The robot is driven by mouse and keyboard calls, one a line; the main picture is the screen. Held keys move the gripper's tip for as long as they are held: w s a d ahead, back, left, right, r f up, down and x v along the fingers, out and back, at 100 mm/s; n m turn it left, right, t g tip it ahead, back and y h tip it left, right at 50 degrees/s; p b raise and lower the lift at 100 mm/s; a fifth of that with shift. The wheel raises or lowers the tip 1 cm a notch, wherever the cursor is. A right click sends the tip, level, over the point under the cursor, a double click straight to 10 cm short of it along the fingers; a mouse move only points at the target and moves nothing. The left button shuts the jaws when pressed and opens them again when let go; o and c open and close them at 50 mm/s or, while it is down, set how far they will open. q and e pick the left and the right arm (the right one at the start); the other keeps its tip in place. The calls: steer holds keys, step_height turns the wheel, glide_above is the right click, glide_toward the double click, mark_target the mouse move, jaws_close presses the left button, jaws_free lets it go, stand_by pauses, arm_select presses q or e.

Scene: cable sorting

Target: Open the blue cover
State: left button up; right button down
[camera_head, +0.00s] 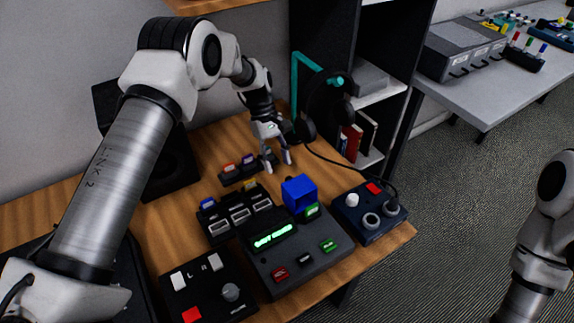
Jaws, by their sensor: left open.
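The blue cover (299,194) is a box-like piece at the back right corner of a dark device (300,262) with a green lit display. A green button (312,210) shows just in front of it. I cannot tell clearly whether the cover is raised or lowered. My left gripper (278,166) is open and empty, pointing down behind the blue cover and slightly to its left, apart from it. My right arm shows at the right edge; its gripper is out of view.
A dark box with a white knob (352,200) stands right of the device. A slotted box (235,214) and a control box (208,285) stand left. A small connector rack (240,173) is near my left gripper. A headphone stand (310,72) and black speaker (160,165) stand behind.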

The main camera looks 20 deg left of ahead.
mark_target(297, 191)
arm_select(q)
step_height(297, 191, up, 7)
steer(key=s+d+p, duration=0.1)
steer(key=s+d, duration=0.1)
step_height(297, 191, down, 7)
steer(key=d+p, duration=0.1)
steer(key=d, duration=0.1)
steer(key=shift+s+f, duration=0.15)
steer(key=shift+s, duration=0.3)
arm_select(e)
step_height(297, 191, up, 3)
steer(key=shift+r, duration=0.2)
arm_select(q)
jaws_close()
